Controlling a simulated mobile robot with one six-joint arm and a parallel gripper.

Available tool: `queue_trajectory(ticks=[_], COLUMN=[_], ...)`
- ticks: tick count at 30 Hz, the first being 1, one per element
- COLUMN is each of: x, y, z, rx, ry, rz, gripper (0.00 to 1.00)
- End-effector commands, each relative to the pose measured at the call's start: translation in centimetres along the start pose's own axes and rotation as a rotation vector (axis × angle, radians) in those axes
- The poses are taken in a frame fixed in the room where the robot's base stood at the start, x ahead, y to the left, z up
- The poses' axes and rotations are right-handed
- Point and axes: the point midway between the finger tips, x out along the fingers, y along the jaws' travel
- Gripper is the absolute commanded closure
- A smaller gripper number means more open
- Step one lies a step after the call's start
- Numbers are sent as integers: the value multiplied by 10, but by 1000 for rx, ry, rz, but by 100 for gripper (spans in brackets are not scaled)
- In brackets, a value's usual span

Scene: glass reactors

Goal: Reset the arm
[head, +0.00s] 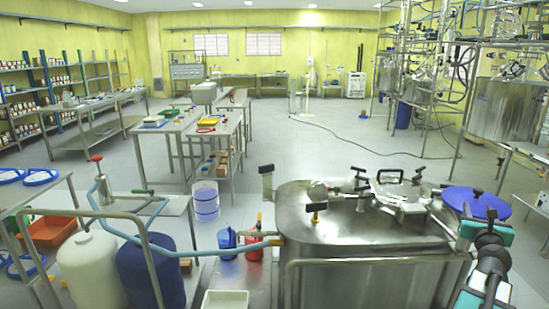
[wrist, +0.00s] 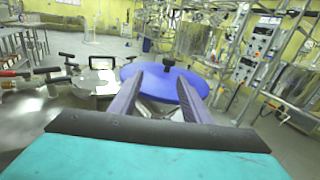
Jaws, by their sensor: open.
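My arm (head: 490,262) shows at the right edge of the head view, dark with teal parts; the gripper's fingers cannot be made out there. In the wrist view my gripper (wrist: 161,82) has two purple-grey fingers apart, with nothing clearly held between them. Beyond and between the fingertips is a round blue lid (wrist: 150,72) with a black knob (wrist: 169,60). The blue lid (head: 462,199) also shows in the head view, at the right side of the steel reactor vessel (head: 350,232). Whether the fingers touch the lid cannot be told.
The vessel's top carries black-handled valves and a glass port (head: 400,190). Steel frames with glassware (head: 430,60) stand at the right. White and blue drums (head: 92,270) stand front left. Work tables (head: 190,125) stand left of centre. Open floor (head: 320,150) lies behind the vessel.

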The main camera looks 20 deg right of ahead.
Motion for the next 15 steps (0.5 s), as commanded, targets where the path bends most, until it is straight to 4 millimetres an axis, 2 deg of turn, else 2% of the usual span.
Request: queue_trajectory(ticks=[7,15], x=[15,4], y=[83,177], z=[-17,-92], rx=[-174,-440], ry=[41,141], rz=[125,328], gripper=[56,56])
